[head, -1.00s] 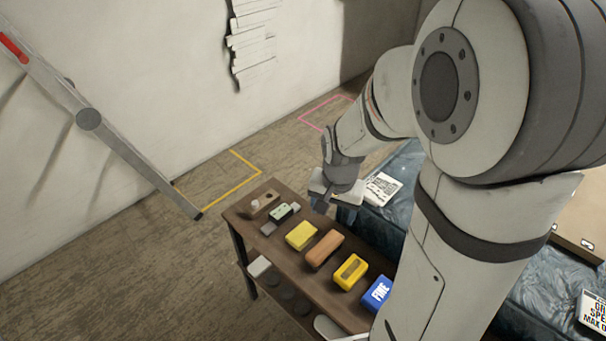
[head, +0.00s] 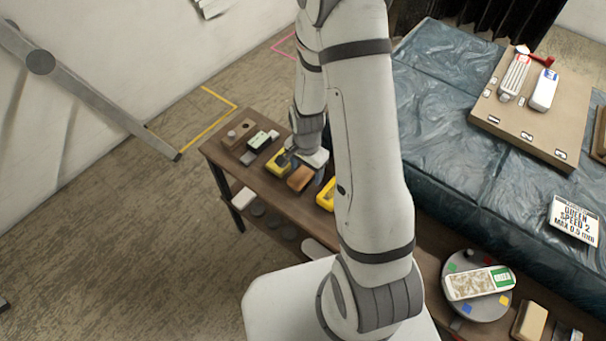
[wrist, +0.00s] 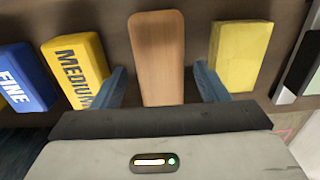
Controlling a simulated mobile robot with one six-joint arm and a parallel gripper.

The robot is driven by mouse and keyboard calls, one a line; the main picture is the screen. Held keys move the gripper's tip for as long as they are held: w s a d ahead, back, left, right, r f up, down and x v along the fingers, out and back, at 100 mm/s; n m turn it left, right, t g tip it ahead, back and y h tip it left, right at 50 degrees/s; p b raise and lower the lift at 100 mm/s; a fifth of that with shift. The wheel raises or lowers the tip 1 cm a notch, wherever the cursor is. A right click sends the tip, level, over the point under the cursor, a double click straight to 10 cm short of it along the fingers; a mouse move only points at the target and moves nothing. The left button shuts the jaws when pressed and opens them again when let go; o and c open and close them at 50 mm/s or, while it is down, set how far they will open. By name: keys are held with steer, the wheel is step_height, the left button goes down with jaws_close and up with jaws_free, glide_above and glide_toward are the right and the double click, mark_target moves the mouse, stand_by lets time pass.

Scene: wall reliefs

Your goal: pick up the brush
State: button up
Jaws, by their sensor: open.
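A brown wooden-topped block (head: 300,179), which looks like the brush, lies on the dark wooden bench (head: 226,160). In the wrist view the brown block (wrist: 158,50) points away from me, with its near end between my two blue-grey fingers. My gripper (wrist: 159,86) is open, one finger on each side of the block with a gap on both sides. Whether the fingers are down at its height is unclear. In the head view my gripper (head: 288,157) is over the bench, partly hidden by my arm. The block's underside is hidden.
A plain yellow block (wrist: 238,55) is close right of the brown one in the wrist view. A yellow MEDIUM block (wrist: 78,68) and a blue FINE block (wrist: 25,78) are to its left. A blue-covered table (head: 440,100) stands behind the bench.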

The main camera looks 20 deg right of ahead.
mark_target(306, 170)
step_height(306, 170, down, 2)
steer(key=shift+f, duration=0.1)
steer(key=shift+c, duration=0.6)
steer(key=c, duration=1)
steer(key=shift+r, duration=5.05)
